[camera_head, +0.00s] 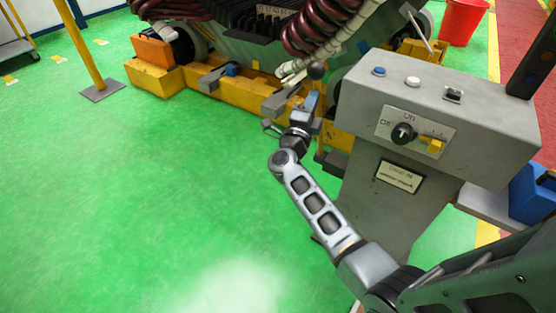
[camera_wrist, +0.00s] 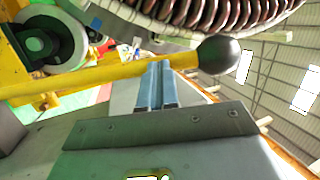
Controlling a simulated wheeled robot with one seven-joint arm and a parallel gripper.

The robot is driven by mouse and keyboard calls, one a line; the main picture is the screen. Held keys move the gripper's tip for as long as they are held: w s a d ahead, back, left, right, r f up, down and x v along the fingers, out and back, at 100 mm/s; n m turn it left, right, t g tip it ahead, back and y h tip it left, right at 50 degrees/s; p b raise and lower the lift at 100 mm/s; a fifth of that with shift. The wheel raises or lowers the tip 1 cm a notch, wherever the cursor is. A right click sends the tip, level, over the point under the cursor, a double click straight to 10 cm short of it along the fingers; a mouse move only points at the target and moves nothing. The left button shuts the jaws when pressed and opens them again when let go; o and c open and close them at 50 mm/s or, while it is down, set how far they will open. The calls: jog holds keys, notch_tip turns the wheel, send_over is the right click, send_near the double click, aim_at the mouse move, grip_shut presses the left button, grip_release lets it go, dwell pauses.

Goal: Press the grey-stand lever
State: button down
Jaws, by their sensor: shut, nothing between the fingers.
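The grey stand (camera_head: 385,195) is at the right in the head view, with a sloped box on top. A lever with a dark ball knob (camera_head: 316,70) shows just left of the box. In the wrist view the ball knob (camera_wrist: 219,55) is at the right end of a yellow bar (camera_wrist: 120,73), seemingly the lever's arm. My gripper (camera_head: 314,97) is just below the knob in the head view. Its two blue fingers (camera_wrist: 157,86) are together and empty in the wrist view. Their tips overlap the yellow bar, left of the knob; I cannot tell whether they touch it.
The box carries a blue button (camera_head: 379,71), a white button (camera_head: 413,81) and a rotary switch (camera_head: 403,133). A yellow machine base (camera_head: 230,105) with thick coils stands behind. A yellow post (camera_head: 83,50) is at the left. The green floor at left is clear.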

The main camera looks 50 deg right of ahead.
jog(key=d+p, duration=0.1)
jog(key=d+r, duration=0.1)
jog(key=shift+d+r+g+y+p, duration=0.2)
jog(key=shift+d+g+y+p, duration=0.1)
jog(key=shift+y+p, duration=0.1)
jog(key=shift+d, duration=0.45)
jog(key=shift+f, duration=0.1)
